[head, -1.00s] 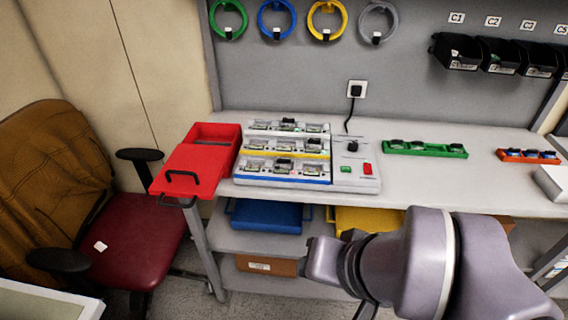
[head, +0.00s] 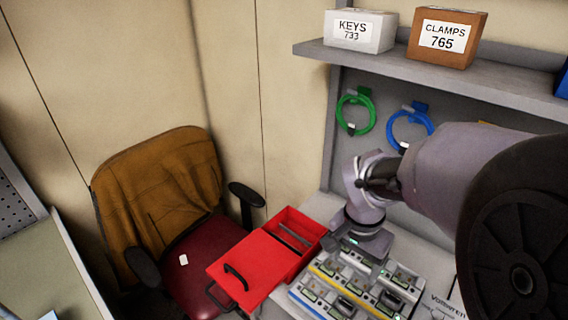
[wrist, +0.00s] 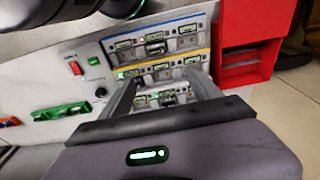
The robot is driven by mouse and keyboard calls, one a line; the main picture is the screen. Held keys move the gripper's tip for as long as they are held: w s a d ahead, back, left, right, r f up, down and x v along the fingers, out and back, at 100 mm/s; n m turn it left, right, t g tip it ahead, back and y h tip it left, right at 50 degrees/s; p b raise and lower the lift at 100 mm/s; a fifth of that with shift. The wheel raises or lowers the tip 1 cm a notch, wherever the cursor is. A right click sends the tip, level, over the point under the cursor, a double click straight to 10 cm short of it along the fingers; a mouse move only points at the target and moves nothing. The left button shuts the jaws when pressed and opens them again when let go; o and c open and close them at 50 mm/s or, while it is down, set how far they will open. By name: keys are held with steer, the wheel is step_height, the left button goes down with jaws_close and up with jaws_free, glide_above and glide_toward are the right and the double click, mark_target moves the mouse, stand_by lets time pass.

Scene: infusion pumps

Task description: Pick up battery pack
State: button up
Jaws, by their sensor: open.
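The white charging station (head: 330,285) holds several small battery packs in rows marked with blue and yellow strips. One dark pack (head: 388,300) shows at its right side. In the wrist view, packs sit in the bay rows, among them one in the yellow-strip row (wrist: 162,73) and one in the blue-strip row (wrist: 156,47). My gripper (wrist: 160,76) is open and empty, its fingers apart over the station's rows. In the head view my gripper (head: 362,262) is above the station's back part, hiding some bays. I cannot tell whether the fingertips touch anything.
An open red case (head: 245,268) stands beside the station; it also shows in the wrist view (wrist: 250,65). A green rack (wrist: 60,110) lies on the bench. A chair (head: 165,205) stands left. Green (head: 355,112) and blue (head: 410,125) coils hang behind.

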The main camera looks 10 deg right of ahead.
steer(key=b, duration=0.2)
glide_toward(347, 302)
steer(key=f+b, duration=0.2)
steer(key=f, duration=0.1)
steer(key=shift+w+f, duration=0.1)
steer(key=shift+w, duration=0.15)
steer(key=shift+a+f, duration=0.1)
steer(key=shift+f, duration=0.25)
steer(key=f, duration=0.1)
steer(key=f+b, duration=0.1)
steer(key=f, duration=0.1)
steer(key=d+f+b, duration=0.1)
steer(key=f, duration=0.1)
steer(key=shift+a, duration=0.1)
